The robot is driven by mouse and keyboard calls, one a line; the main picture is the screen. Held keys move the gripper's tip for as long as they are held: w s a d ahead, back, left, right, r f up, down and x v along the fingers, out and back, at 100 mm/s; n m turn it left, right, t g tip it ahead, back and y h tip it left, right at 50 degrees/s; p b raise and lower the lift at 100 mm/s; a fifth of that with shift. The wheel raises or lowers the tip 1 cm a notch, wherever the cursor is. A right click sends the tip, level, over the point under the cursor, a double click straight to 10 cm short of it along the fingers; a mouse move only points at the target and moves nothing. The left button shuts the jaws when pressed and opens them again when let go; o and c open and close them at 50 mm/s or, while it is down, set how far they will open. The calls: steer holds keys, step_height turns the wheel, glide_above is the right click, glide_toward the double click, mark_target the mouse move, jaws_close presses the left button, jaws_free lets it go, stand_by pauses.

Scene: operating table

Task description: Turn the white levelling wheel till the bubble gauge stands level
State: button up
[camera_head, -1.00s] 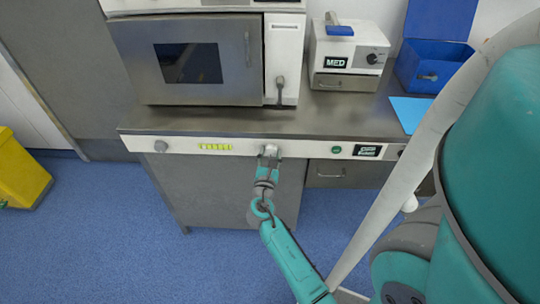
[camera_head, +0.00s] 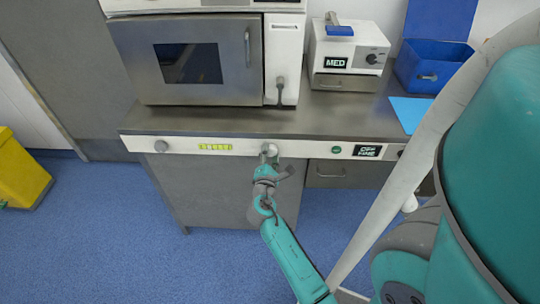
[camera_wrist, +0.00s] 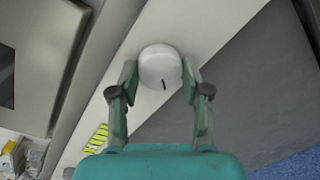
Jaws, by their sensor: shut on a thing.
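The white levelling wheel (camera_wrist: 160,66) is a round knob with a short dark mark, on the white front strip of the table. My gripper (camera_wrist: 160,80) is shut on it, one finger on each side, in the wrist view. In the head view the wheel (camera_head: 267,147) shows just above my gripper (camera_head: 268,158). The bubble gauge (camera_head: 215,147) is a yellow-green strip left of the wheel; it also shows in the wrist view (camera_wrist: 97,139). Its bubble is too small to read.
A grey knob (camera_head: 161,146) sits at the strip's left end. A green button (camera_head: 336,150) and a black label (camera_head: 368,151) are to the right. A steel oven (camera_head: 190,62), a MED box (camera_head: 347,55) and a blue box (camera_head: 430,68) stand on the tabletop (camera_head: 300,117).

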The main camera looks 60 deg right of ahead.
steer(key=m, duration=0.6)
steer(key=shift+t, duration=0.3)
steer(key=m, duration=0.5)
steer(key=shift+s+y, duration=0.1)
steer(key=shift+y, duration=0.3)
steer(key=shift+t, duration=0.3)
steer(key=o, duration=1.2)
steer(key=shift+c, duration=0.2)
steer(key=v, duration=1.2)
